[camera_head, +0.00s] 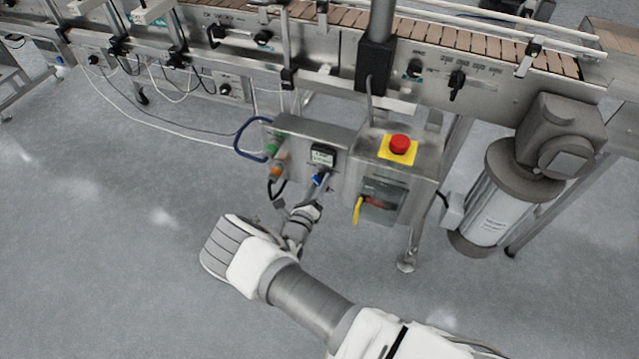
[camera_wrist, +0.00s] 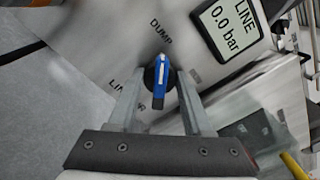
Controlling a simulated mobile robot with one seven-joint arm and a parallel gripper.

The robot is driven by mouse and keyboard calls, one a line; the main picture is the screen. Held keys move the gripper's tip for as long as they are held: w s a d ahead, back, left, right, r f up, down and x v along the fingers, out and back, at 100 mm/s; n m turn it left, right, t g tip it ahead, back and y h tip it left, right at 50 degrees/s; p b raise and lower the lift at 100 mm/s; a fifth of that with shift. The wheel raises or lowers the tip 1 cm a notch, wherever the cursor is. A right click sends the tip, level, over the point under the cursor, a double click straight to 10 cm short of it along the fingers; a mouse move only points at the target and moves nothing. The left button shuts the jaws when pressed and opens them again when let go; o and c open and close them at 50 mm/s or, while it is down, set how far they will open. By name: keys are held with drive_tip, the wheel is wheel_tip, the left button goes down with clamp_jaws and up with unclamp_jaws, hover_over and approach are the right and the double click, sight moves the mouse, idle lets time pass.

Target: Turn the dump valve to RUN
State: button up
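The dump valve is a blue handle (camera_wrist: 159,83) on a black round base, mounted on a steel panel. In the wrist view the handle stands nearly upright in the picture, its white-marked end towards the DUMP label (camera_wrist: 160,30). The valve also shows as a small blue spot in the head view (camera_head: 319,179). My gripper (camera_wrist: 159,95) is in front of the panel with one finger on each side of the handle. The fingers look apart from the blue handle, with gaps on both sides. The left finger partly hides another label beginning LIN; I cannot read RUN clearly.
A LINE gauge reading 0.0 bar (camera_wrist: 228,22) sits close by at the upper right. Right of the valve box are a red emergency button (camera_head: 399,143) and a yellow-handled switch (camera_head: 358,209). Green and orange fittings with a hose (camera_head: 240,140) are at its left. Open floor lies left.

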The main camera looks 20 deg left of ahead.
clamp_jaws()
drive_tip(key=shift+m, duration=0.3)
drive_tip(key=m, duration=0.3)
drive_tip(key=shift+m+p, duration=0.3)
drive_tip(key=shift+m, duration=0.1)
drive_tip(key=m+p, duration=0.1)
drive_tip(key=m, duration=0.3)
drive_tip(key=shift+d, duration=0.1)
drive_tip(key=m+p, duration=0.1)
drive_tip(key=m, duration=0.4)
drive_tip(key=m+p, duration=0.1)
drive_tip(key=m, duration=0.3)
drive_tip(key=shift+m, duration=0.4)
